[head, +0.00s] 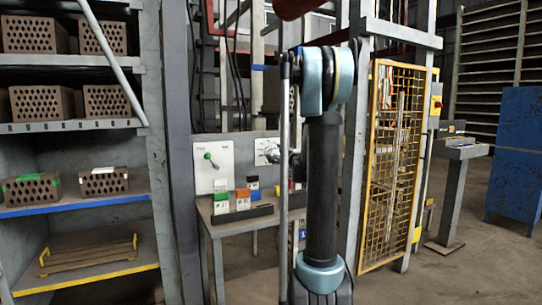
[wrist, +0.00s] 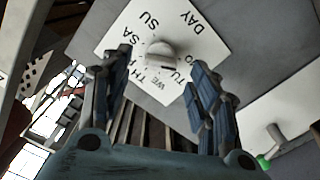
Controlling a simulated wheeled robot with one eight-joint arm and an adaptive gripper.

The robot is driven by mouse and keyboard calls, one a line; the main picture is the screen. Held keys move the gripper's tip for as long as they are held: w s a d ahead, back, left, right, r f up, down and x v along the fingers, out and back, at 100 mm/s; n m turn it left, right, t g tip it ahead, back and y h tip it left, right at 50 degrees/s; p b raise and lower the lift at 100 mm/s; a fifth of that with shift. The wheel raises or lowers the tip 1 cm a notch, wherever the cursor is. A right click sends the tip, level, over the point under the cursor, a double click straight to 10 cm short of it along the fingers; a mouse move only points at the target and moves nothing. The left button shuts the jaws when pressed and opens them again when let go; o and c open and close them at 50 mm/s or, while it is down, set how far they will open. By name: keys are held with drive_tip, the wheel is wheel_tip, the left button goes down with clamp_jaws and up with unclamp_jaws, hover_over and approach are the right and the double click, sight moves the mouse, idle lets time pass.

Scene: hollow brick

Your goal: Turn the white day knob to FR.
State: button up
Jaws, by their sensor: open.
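In the wrist view the white day knob (wrist: 158,49) sits in the middle of a white panel (wrist: 205,45) lettered DAY, SU, SA, TH, WE and TU. The picture is turned, so the letters run at a slant. The FR mark is mostly hidden by my left finger. My gripper (wrist: 160,62) is open, its fingers spread on either side of the knob in the picture. I cannot tell how far it is from the knob or whether it touches. In the head view the day panel (head: 262,148) shows only partly, beside my arm.
A second white panel (head: 213,158) carries a green-tipped lever (head: 209,157); its green tip (wrist: 263,163) also shows in the wrist view. A workbench (head: 225,227) below holds coloured card blocks (head: 221,203). A grey post and yellow mesh gate (head: 393,165) stand right of my arm.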

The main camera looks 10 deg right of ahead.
sight(271, 152)
drive_tip(key=shift+x, duration=2.25)
drive_tip(key=c, duration=1.1)
drive_tip(key=shift+o, duration=0.2)
drive_tip(key=shift+s+a, duration=0.1)
drive_tip(key=shift+a, duration=0.15)
drive_tip(key=shift+d, duration=0.1)
